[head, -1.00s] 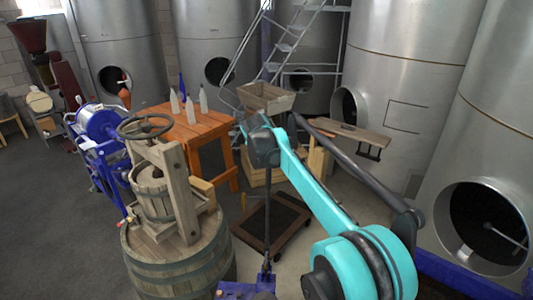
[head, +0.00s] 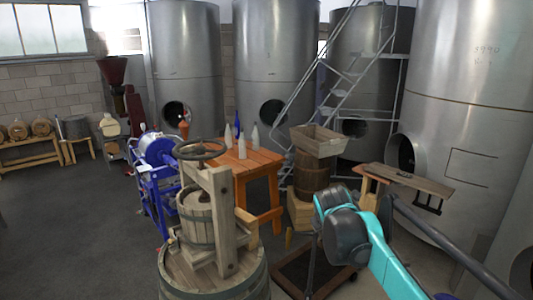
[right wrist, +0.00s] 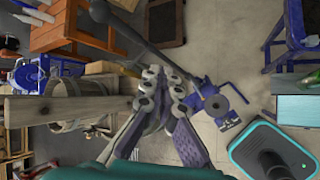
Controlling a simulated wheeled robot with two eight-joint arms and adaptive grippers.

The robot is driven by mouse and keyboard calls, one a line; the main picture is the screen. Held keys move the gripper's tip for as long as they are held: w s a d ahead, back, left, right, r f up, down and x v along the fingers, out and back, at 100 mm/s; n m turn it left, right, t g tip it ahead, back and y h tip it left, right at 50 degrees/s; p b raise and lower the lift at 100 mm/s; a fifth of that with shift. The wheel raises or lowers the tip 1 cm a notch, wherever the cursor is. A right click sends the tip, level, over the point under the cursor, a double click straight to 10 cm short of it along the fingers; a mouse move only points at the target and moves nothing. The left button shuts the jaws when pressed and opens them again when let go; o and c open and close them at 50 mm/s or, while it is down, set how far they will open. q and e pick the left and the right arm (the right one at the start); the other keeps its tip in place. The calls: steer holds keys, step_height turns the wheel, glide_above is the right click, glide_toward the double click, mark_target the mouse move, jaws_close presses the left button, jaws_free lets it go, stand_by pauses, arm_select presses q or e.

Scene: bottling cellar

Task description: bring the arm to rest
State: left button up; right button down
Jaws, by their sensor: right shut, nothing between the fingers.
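My right arm (head: 385,265) shows in the head view at the lower right, with its teal link and dark joint in front of the floor. The right gripper itself does not show in the head view. In the right wrist view the right gripper (right wrist: 164,76) is shut, its fingertips together with nothing between them. Behind it in that picture are the wooden press and a blue metal device (right wrist: 218,103); I cannot tell how far it is from them. My left gripper is in neither view.
A wooden press (head: 208,215) on a barrel (head: 215,278) stands in front. Behind it are an orange table (head: 262,165) with bottles, a crate (head: 318,140) on a wooden tub, and a bench (head: 408,178). Steel tanks line the back. Grey floor is open at left.

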steer(key=s+f+m+y+b, duration=0.1)
steer(key=s+f+m+b, duration=0.8)
steer(key=s+f, duration=0.5)
steer(key=s+a+f+m+g+y+b, duration=0.1)
steer(key=s+f+m+b, duration=0.8)
steer(key=f, duration=1.3)
steer(key=s+m, duration=0.3)
steer(key=s, duration=0.3)
steer(key=shift+s+a+f+m, duration=0.15)
steer(key=shift+f+m, duration=0.15)
